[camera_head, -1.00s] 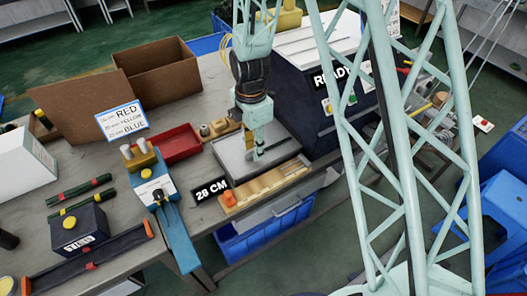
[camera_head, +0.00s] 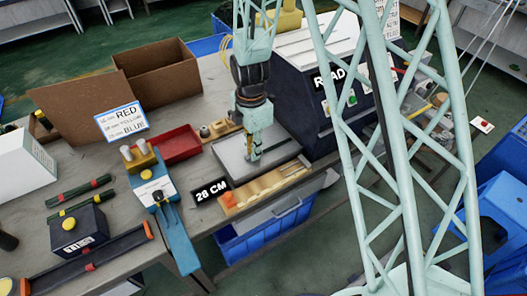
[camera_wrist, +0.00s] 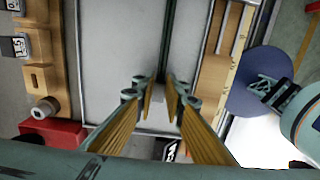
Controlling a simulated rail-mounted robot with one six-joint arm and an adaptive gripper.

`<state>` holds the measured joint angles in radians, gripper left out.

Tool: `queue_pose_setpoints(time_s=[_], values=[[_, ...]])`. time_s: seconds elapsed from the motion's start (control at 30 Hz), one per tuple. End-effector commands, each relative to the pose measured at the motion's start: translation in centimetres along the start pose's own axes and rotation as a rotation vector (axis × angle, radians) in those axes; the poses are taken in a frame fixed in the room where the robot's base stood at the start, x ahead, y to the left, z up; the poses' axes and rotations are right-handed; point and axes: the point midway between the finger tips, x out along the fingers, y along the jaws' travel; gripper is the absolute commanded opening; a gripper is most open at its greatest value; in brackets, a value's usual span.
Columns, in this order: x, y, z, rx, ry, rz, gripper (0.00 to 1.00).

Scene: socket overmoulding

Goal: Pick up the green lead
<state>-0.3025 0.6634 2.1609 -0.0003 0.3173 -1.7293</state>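Two dark green rods with coloured bands (camera_head: 78,190) lie on the bench at the left in the head view, well away from my gripper. My gripper (camera_head: 252,156) points down just over a flat grey plate (camera_head: 232,160). In the wrist view my gripper's (camera_wrist: 161,82) two yellow-padded fingers stand apart with a narrow gap. A pale patch shows between them; I cannot tell whether it is an object or the plate.
A dark machine (camera_head: 318,100) stands right behind the plate. A wooden strip (camera_head: 265,187) and a "28 CM" sign (camera_head: 211,191) lie in front. A red tray (camera_head: 178,144), a blue-and-yellow device (camera_head: 152,182) and a cardboard box (camera_head: 155,75) are to the left.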

Motion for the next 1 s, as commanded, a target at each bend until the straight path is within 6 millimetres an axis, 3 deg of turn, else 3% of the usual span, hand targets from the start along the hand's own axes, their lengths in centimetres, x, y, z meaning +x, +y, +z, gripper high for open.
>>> queue_pose_setpoints(time_s=[0.47,1.0], values=[[-0.3,0.0,0.0,0.0,0.0,0.0,0.01],[-3.6,0.0,0.0,0.0,0.0,0.001,0.01]])
